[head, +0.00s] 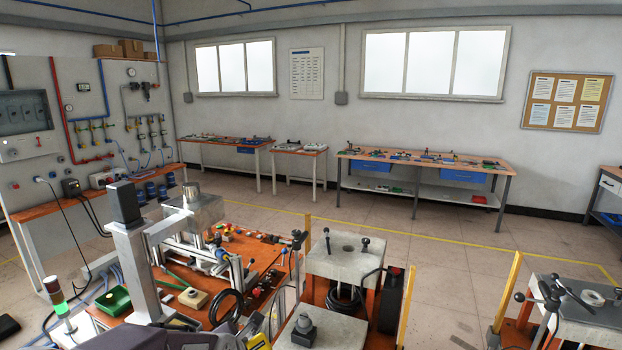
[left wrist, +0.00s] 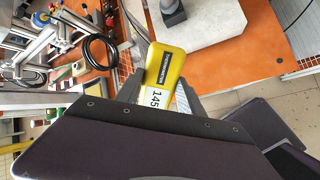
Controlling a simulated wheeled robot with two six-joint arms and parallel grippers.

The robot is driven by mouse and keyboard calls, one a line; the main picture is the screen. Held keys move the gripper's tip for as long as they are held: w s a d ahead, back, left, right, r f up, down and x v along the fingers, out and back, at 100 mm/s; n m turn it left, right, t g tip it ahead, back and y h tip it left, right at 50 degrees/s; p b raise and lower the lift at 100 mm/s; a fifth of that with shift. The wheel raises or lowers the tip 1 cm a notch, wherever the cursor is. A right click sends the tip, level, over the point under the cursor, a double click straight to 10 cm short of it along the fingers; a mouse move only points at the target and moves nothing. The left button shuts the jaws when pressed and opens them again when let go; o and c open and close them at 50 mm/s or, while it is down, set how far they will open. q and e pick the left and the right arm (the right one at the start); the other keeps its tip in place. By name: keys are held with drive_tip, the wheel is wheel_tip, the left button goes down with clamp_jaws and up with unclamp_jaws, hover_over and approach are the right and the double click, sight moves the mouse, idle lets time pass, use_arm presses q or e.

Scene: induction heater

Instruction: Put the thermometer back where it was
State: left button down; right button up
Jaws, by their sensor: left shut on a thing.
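The thermometer (left wrist: 163,72) is yellow with a black label and a white display reading 145. My left gripper (left wrist: 160,88) is shut on it, with a grey finger on each side, in the left wrist view. In the head view the thermometer (head: 258,342) shows only as a small yellow piece at the bottom edge, and my left arm hides the rest. It is held above the orange bench, left of a pale slab (head: 322,337) with a dark knob on top. My right gripper is not in view.
An orange bench (head: 250,250) carries a metal frame, small parts and a coiled black cable (head: 227,308). A green bin (head: 114,299) stands at left. A pale block with levers (head: 345,255) stands beyond the slab. Bare orange bench (left wrist: 243,82) shows beside the slab in the wrist view.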

use_arm(q)
drive_tip(key=a+n, duration=0.1)
drive_tip(key=s+a+f+n, duration=0.1)
drive_tip(key=a+f+n, duration=0.1)
drive_tip(key=a+n, duration=0.1)
drive_tip(key=shift+s+a+y, duration=0.1)
drive_tip(key=shift+s+y, duration=0.05)
drive_tip(key=shift+y, duration=0.25)
